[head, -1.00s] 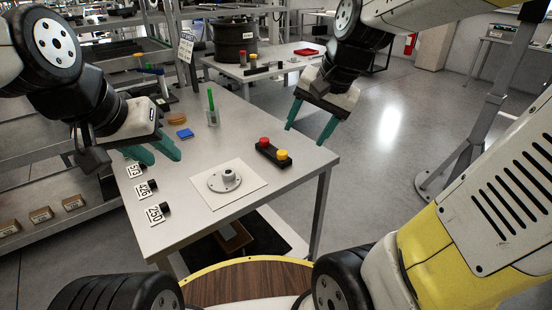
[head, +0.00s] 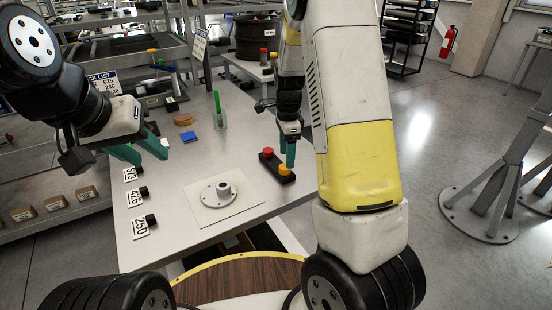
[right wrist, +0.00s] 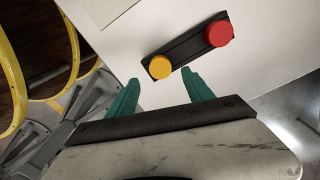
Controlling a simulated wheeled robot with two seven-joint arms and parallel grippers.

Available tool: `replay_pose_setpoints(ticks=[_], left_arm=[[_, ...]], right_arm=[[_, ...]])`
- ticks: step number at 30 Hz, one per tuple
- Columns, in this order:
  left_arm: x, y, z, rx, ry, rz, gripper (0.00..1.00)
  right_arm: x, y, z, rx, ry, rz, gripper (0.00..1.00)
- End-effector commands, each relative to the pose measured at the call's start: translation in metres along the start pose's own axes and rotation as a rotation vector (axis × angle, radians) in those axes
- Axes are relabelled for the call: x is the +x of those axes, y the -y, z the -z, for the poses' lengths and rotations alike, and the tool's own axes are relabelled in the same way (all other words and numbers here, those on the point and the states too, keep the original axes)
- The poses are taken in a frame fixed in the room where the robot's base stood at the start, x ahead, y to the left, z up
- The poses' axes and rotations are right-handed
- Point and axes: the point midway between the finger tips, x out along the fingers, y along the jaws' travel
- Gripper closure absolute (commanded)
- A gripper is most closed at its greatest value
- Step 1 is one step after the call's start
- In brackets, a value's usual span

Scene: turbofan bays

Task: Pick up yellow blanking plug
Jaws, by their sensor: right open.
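The yellow blanking plug (head: 285,169) sits in the near end of a black holder (head: 275,163) on the table, and a red plug (head: 267,152) sits in the other end. In the right wrist view the yellow plug (right wrist: 160,67) lies just beyond my open right fingers, roughly between their lines. My right gripper (head: 289,155) is open and empty, over or close beside the yellow plug in the head view; the exact gap is hard to tell. My left gripper (head: 146,152) is open and empty above the table's left side.
A white sheet with a grey flanged part (head: 219,193) lies left of the holder. Number cards (head: 141,227) line the table's left edge.

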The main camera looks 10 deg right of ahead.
Motion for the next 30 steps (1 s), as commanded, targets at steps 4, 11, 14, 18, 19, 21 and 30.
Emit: replay_pose_setpoints(ticks=[4,11,14,18,19,21,30], left_arm=[[0.0,0.0,0.0,0.0,0.0,0.0,0.63],[0.0,0.0,0.0,0.0,0.0,0.0,0.63],[0.0,0.0,0.0,0.0,0.0,0.0,0.63],[0.0,0.0,0.0,0.0,0.0,0.0,0.63],[0.0,0.0,0.0,0.0,0.0,0.0,0.63],[0.0,0.0,0.0,0.0,0.0,0.0,0.63],[0.0,0.0,0.0,0.0,0.0,0.0,0.63]], right_arm=[[0.023,0.002,-0.003,-0.001,0.0,-0.003,0.4],[0.046,0.002,-0.004,-0.002,0.001,0.0,0.4],[0.047,0.002,-0.004,-0.002,0.001,0.001,0.4],[0.047,0.002,-0.004,-0.002,0.001,0.001,0.42],[0.047,0.002,-0.004,-0.002,0.001,0.001,0.48],[0.046,0.002,-0.004,-0.002,0.001,0.001,0.62],[0.046,0.003,-0.004,-0.002,0.001,0.001,1.0]])
